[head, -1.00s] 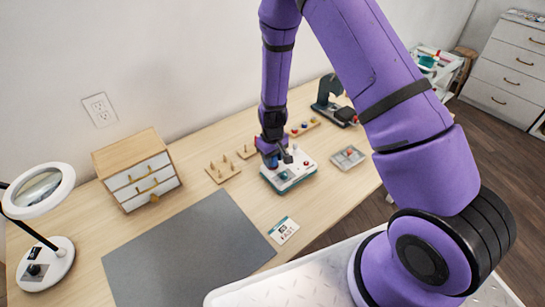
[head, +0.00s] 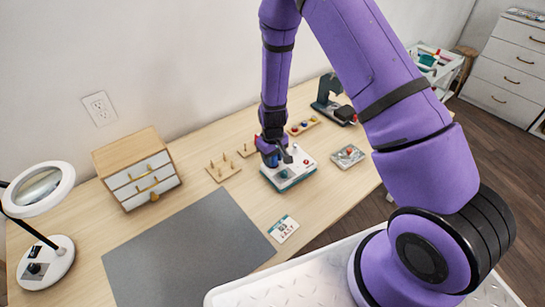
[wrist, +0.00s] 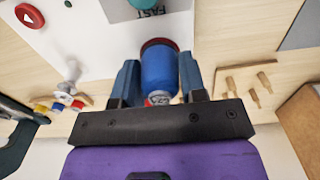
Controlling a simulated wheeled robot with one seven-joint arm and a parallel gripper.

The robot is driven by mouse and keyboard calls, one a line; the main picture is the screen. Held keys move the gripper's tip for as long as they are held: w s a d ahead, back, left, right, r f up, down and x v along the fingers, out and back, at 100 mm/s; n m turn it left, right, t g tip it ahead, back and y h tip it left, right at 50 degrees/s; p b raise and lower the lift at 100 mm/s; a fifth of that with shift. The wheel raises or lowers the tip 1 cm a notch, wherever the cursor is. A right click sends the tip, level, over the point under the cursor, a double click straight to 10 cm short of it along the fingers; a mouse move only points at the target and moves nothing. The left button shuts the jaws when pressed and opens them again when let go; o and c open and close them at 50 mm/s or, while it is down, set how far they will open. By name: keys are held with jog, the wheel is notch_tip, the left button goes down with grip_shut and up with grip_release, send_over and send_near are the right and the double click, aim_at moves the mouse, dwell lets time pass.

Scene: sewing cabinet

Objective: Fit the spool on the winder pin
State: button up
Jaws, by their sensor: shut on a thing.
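The blue spool (wrist: 158,70) is between the two fingers of my gripper (wrist: 160,82) in the wrist view, with a dark red rim at its far end. My gripper (head: 269,160) is shut on it, over the left back part of the white and teal winder (head: 289,178). The winder's white top (wrist: 100,30) also shows in the wrist view, with a red button (wrist: 29,15) and a teal knob (wrist: 141,3). I cannot make out the winder pin; the spool and gripper may hide it. I cannot tell whether the spool touches the winder.
Peg boards (head: 223,167) stand left of the winder. A rack with coloured pieces (head: 303,126) and a dark teal machine (head: 333,102) are behind it. A small metal tray (head: 348,156) is to its right. A grey mat (head: 190,250) lies clear at the front left.

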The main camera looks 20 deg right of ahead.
jog(key=o, duration=1)
jog(key=shift+c, duration=0.2)
notch_tip(320, 180, up, 11)
jog(key=shift+f, duration=0.15)
